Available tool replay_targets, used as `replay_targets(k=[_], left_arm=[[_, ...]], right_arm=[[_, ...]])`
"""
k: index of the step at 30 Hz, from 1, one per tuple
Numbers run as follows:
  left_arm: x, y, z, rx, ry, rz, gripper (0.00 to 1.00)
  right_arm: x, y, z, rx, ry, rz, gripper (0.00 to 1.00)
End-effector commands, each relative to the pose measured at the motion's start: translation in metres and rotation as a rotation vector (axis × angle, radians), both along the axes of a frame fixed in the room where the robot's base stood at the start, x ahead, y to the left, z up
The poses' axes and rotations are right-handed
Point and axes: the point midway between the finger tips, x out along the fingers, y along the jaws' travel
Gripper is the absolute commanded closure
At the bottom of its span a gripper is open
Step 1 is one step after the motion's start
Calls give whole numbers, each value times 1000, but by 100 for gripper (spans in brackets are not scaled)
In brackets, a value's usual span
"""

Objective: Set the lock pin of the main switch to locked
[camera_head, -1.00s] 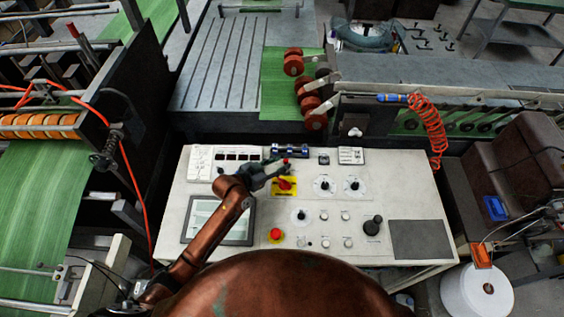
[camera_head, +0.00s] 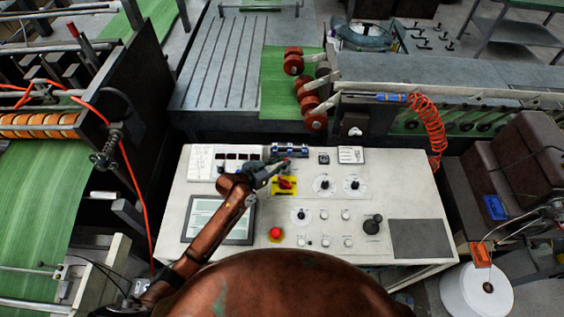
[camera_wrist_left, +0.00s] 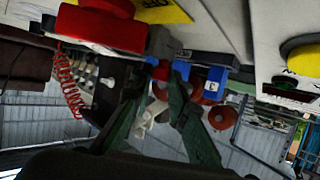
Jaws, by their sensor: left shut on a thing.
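The main switch (camera_head: 286,184) is a red rotary handle on a yellow plate, in the back middle of the white control panel. In the left wrist view its red handle (camera_wrist_left: 100,30) is large at the upper left. My left gripper (camera_head: 284,163) reaches in just behind the handle. Its green fingers (camera_wrist_left: 168,78) converge around a small red piece (camera_wrist_left: 161,71), which looks like the lock pin. The fingers are shut on it and hide most of it, so I cannot tell the pin's exact position. My right gripper is not in view.
The white panel (camera_head: 400,190) also carries several black knobs, buttons, a red emergency stop (camera_head: 276,234) and a screen (camera_head: 222,218). A blue-and-grey block (camera_head: 290,149) stands close behind the gripper. A coiled orange hose (camera_head: 430,125) hangs at the right.

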Motion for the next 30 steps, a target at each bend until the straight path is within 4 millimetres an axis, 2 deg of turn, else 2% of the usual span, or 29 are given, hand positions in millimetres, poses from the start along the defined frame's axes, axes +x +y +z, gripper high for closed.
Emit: replay_targets(k=[13, 21, 29, 30], left_arm=[[-2, 0, 0, 1, 1, 0, 100], [-31, 0, 2, 1, 3, -1, 100], [-33, -1, -1, 0, 3, -2, 100], [-34, -1, -1, 0, 3, -2, 84]], right_arm=[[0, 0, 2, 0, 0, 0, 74], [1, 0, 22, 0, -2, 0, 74], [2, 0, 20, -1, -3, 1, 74], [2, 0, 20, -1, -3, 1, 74]])
